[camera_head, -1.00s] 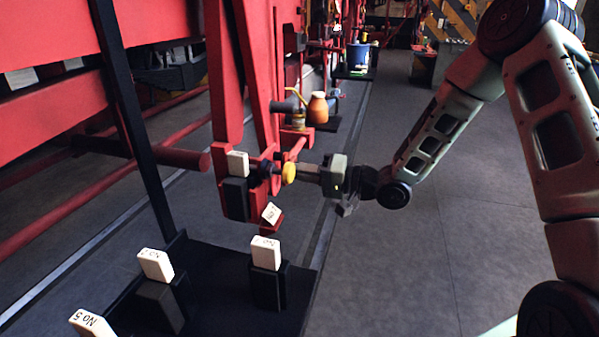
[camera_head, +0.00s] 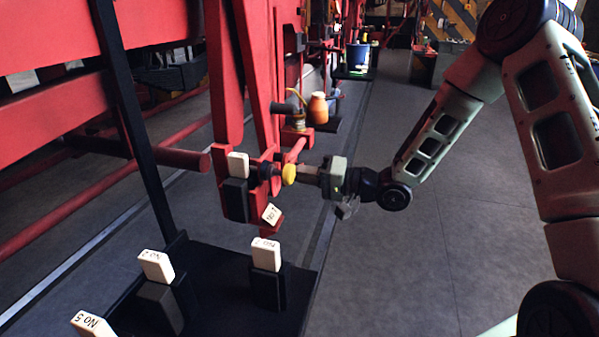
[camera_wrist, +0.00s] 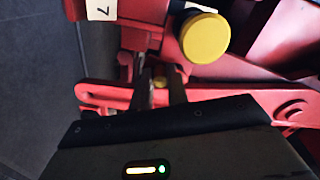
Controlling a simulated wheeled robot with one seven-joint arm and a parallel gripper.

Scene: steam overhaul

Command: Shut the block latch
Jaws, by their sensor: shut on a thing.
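My gripper (camera_head: 302,173) reaches in from the right to the red block, beside a large yellow knob (camera_head: 289,174). The knob also shows in the wrist view (camera_wrist: 204,38), just right of the fingers. In the wrist view my gripper (camera_wrist: 160,76) has its two dark fingers close together around a small part with a yellow spot (camera_wrist: 160,82). I take this part to be the block latch, but its shape is mostly hidden by the fingers. A red bar (camera_wrist: 105,95) passes behind the fingers. A white tag marked 7 (camera_head: 271,213) sits below the block.
A black stand (camera_head: 225,295) in front holds black blocks with white number tags, such as the tag (camera_head: 156,265) at left. An orange jar (camera_head: 318,108) stands behind my gripper. Red frame beams (camera_head: 222,70) rise at left. The grey floor (camera_head: 480,240) at right is clear.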

